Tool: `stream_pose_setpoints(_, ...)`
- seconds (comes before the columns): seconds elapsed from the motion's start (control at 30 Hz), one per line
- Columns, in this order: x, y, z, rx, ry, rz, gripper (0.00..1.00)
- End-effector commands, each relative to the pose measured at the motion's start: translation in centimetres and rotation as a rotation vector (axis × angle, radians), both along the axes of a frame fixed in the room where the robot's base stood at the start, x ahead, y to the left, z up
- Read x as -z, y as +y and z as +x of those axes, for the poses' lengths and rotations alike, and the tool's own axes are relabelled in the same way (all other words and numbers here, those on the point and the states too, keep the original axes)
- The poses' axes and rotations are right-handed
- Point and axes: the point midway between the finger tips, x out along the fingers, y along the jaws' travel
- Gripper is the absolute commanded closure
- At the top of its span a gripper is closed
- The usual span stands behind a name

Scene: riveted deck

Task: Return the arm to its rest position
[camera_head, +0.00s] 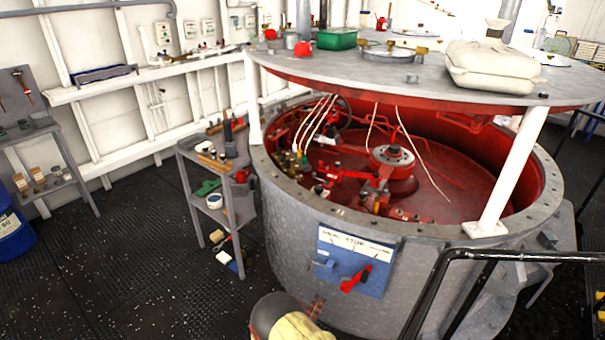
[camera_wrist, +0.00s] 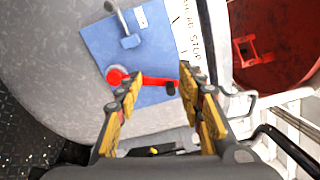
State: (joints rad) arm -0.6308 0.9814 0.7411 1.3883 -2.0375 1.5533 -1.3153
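My gripper (camera_wrist: 163,90) is open in the wrist view, its two yellow-padded fingers apart with nothing held between them. Beyond the fingertips is a blue panel (camera_wrist: 155,95) with a red lever (camera_wrist: 145,80). The lever shows between and beyond the fingers; I cannot tell whether a finger touches it. In the head view, the blue panel (camera_head: 335,275) is on the front of a large grey drum, with the red lever (camera_head: 357,279) at its lower right. Part of my arm shows at the bottom edge of the head view; my gripper is not clear there.
The grey drum (camera_head: 300,235) stands close in front, its red interior open under a raised round top (camera_head: 340,68). A black handrail (camera_head: 440,270) is at the right. A small grey shelf stand (camera_head: 240,212) is left of the drum. Dark floor (camera_head: 130,260) lies clear at left.

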Motion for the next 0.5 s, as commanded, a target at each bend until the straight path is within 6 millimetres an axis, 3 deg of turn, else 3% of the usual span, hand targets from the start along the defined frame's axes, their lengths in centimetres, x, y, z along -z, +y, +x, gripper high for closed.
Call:
stream_pose_setpoints(0.27,-4.7,-2.8,1.1,0.130,-0.061,0.117,0.62)
stream_pose_setpoints(0.5,-10.4,-6.6,1.5,0.300,-0.149,0.278,0.62)
